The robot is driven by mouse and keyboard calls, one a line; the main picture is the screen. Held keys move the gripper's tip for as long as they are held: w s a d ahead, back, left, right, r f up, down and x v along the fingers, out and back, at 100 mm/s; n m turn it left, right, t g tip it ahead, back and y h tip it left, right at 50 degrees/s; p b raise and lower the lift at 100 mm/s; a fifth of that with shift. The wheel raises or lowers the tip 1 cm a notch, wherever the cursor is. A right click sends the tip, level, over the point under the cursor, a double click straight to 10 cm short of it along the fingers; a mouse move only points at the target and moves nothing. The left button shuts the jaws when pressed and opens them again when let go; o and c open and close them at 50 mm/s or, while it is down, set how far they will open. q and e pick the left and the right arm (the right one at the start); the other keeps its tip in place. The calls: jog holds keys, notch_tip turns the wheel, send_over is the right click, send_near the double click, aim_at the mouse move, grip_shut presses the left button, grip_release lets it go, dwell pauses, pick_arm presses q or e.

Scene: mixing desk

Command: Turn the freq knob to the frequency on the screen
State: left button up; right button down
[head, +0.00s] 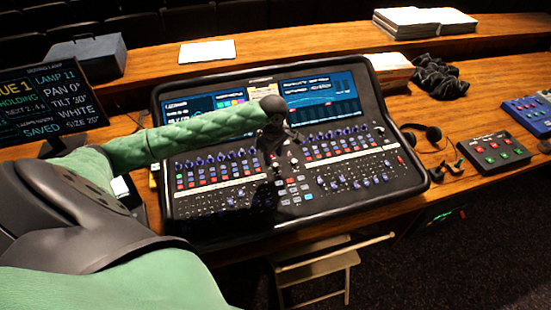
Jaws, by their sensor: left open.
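The mixing desk (177,222) is a black console in the middle of the head view, full of small knobs, buttons and faders. It has a left screen (190,103) and a right screen (335,95) along its back; their writing is too small to read. I cannot single out the freq knob; my gripper covers part of the desk's middle. My left gripper (272,150) is dark, points down over the middle of the panel and is open. I cannot tell whether its fingertips touch anything. My right gripper is not in view.
A monitor (40,98) with lamp text stands at the left. Headphones (432,133), a grey button box (493,150) and a blue box (527,114) lie at the right. Books (390,70) and dark cloth (440,78) lie behind. A folding stool (318,265) stands below the desk edge.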

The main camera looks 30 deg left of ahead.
aim_at(276, 164)
pick_arm(q)
jog(key=f, duration=0.1)
jog(key=w+f+p, duration=0.1)
jog(key=f, duration=0.2)
jog(key=shift+w+d+f, duration=0.1)
jog(key=shift+w+d, duration=0.05)
jog(key=shift+w, duration=0.2)
jog(key=shift+f, duration=0.3)
jog(key=shift+s, duration=0.45)
jog(key=shift+w+f, duration=0.15)
jog(key=shift+w, duration=0.1)
jog(key=shift+c, duration=1.3)
grip_shut()
